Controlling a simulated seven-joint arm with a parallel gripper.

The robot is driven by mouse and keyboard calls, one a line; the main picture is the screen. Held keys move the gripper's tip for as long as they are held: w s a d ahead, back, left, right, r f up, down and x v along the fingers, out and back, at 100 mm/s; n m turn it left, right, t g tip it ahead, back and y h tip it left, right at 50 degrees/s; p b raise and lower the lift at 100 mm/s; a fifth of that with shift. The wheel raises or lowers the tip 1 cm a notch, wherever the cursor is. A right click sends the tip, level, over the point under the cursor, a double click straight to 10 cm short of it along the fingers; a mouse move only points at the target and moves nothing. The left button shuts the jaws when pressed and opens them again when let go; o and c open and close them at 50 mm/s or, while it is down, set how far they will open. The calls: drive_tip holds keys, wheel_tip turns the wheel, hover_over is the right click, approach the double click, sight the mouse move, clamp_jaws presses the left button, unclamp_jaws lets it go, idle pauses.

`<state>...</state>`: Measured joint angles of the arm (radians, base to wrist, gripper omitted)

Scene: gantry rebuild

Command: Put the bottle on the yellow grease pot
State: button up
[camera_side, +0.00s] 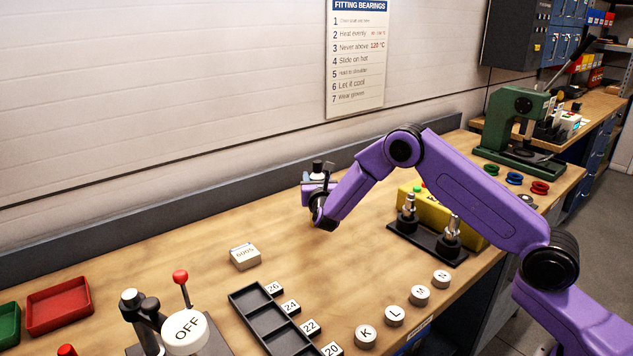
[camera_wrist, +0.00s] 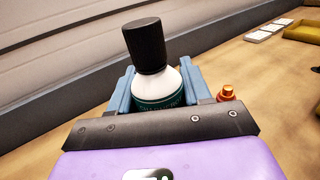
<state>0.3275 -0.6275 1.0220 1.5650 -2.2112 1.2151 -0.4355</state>
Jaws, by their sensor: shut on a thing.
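My gripper (camera_side: 316,187) is over the back of the bench, near the rear wall strip. In the wrist view its two blue-grey fingers (camera_wrist: 158,92) are shut on the bottle (camera_wrist: 150,45), one on each side. The bottle has a black cap, a white shoulder and a dark green label; its lower part is hidden by my gripper. In the side view only its dark cap (camera_side: 317,166) shows clearly above the gripper. I cannot make out a yellow grease pot in either view. Whether the bottle touches the bench is hidden.
A yellow box (camera_side: 470,232) with buttons stands right of my gripper, behind a black base with metal posts (camera_side: 427,241). A small orange-topped item (camera_wrist: 227,93) is close right of the fingers. A box marked 6005 (camera_side: 245,257) lies front left. Bench between is clear.

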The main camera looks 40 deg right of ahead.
drive_tip(key=shift+f, duration=0.3)
drive_tip(key=o, duration=1.1)
drive_tip(key=shift+f, duration=0.15)
drive_tip(key=shift+s+a, duration=0.2)
drive_tip(key=v, duration=1.1)
drive_tip(key=shift+s, duration=0.3)
drive_tip(key=shift+r, duration=0.25)
